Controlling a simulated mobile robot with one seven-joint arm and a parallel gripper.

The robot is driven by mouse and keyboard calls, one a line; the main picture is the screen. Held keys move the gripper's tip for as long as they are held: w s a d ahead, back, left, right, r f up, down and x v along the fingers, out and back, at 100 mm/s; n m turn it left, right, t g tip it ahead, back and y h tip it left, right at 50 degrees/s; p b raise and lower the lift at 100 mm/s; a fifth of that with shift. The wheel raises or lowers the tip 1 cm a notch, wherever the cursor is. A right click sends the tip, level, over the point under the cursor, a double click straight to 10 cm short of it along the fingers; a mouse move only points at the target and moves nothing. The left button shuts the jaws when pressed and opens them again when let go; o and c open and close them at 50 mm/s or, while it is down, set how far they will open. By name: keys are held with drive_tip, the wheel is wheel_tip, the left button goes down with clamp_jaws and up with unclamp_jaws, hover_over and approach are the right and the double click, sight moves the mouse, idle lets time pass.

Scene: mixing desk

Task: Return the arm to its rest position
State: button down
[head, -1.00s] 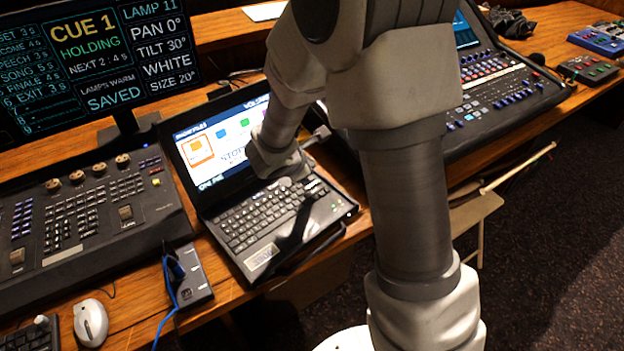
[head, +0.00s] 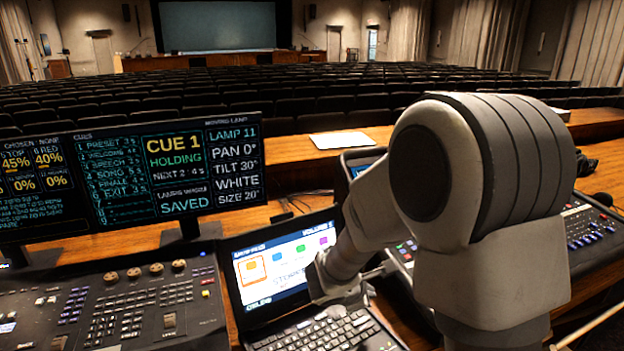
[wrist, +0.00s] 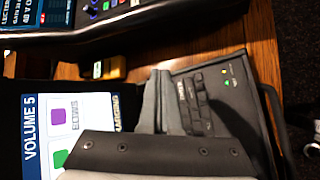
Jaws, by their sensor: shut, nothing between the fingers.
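My gripper (wrist: 158,75) shows in the wrist view as two grey fingers pressed together, with nothing between them. The laptop's screen, with a volume heading and coloured tiles, also shows in the wrist view (wrist: 65,112). The fingers cannot be made out in the head view. Whether they touch the laptop cannot be told.
A lighting console (head: 125,305) stands left of the laptop, with a cue monitor (head: 180,165) behind it. A mixing desk (head: 590,232) is on the right, partly hidden by my arm. White paper (head: 341,140) lies on the back ledge. Seat rows lie beyond.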

drive_tip(key=s+d+r+m+g+p, duration=0.1)
drive_tip(key=s+d+r+m, duration=0.2)
drive_tip(key=s+r+m, duration=0.3)
drive_tip(key=s+d+r+m+g+p, duration=0.1)
drive_tip(key=s+d+r+m+g, duration=0.15)
drive_tip(key=s+r+m, duration=0.4)
drive_tip(key=s+a+r+m+t+y, duration=0.1)
drive_tip(key=s+a+r+m+y, duration=0.2)
drive_tip(key=s, duration=0.3)
drive_tip(key=s+a+r+m+t+y+p, duration=0.1)
drive_tip(key=s+a+r+m+y, duration=0.1)
drive_tip(key=s+r, duration=0.3)
drive_tip(key=shift+s+a+m+y+p, duration=0.3)
drive_tip(key=shift+s+a+m+y, duration=0.15)
drive_tip(key=shift+s, duration=0.45)
drive_tip(key=c, duration=1.6)
unclamp_jaws()
